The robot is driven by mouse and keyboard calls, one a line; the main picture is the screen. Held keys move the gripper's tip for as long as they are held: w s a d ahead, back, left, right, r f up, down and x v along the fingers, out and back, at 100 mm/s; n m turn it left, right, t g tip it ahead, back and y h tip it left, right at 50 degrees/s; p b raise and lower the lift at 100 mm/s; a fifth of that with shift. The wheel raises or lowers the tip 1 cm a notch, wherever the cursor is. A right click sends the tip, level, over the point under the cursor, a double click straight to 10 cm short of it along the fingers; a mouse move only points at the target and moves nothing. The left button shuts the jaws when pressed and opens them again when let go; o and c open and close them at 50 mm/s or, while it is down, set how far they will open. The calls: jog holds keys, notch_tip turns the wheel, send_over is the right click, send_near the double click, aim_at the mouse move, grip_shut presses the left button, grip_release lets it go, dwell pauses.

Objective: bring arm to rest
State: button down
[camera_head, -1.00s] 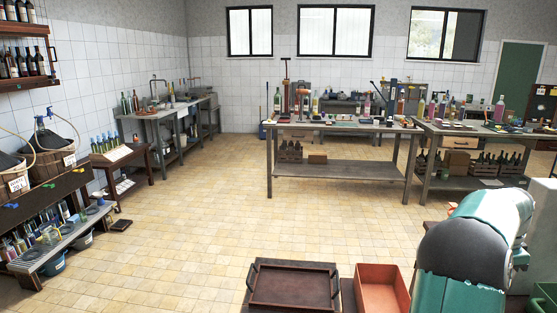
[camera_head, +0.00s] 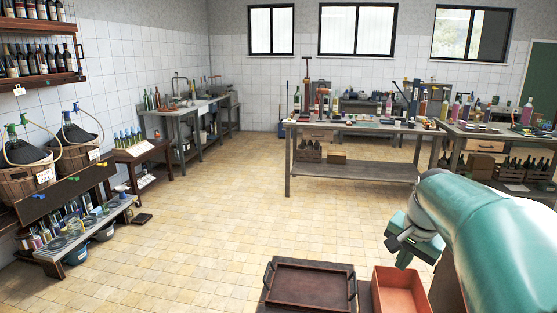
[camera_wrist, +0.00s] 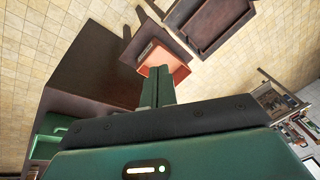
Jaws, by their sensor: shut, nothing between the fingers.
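My gripper (camera_wrist: 157,72) shows in the wrist view with its two green fingers together and nothing between them. It points down over the orange bin (camera_wrist: 166,66), apart from the floor as far as I can see. In the head view my green arm comes in from the right and bends down at its grey joint; the fingertips cannot be made out there.
A dark brown tray (camera_head: 309,286) and the orange bin (camera_head: 402,293) are at the front, beside my arm. A workbench (camera_head: 352,172) with bottles stands beyond. Demijohn baskets (camera_head: 28,180) are at the left. The tiled floor (camera_head: 215,220) between is clear.

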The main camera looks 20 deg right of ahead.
jog(key=s+a+n, duration=0.3)
jog(key=a+n, duration=0.1)
jog(key=a, duration=0.4)
jog(key=s+a+f+n+t, duration=0.1)
jog(key=s+a+n, duration=0.3)
jog(key=a, duration=0.5)
jog(key=s+a+f+n+t, duration=0.1)
jog(key=s+a+n, duration=0.3)
jog(key=a, duration=0.5)
jog(key=shift+a+f+y, duration=0.15)
jog(key=shift+f+y, duration=0.05)
jog(key=shift+y, duration=0.2)
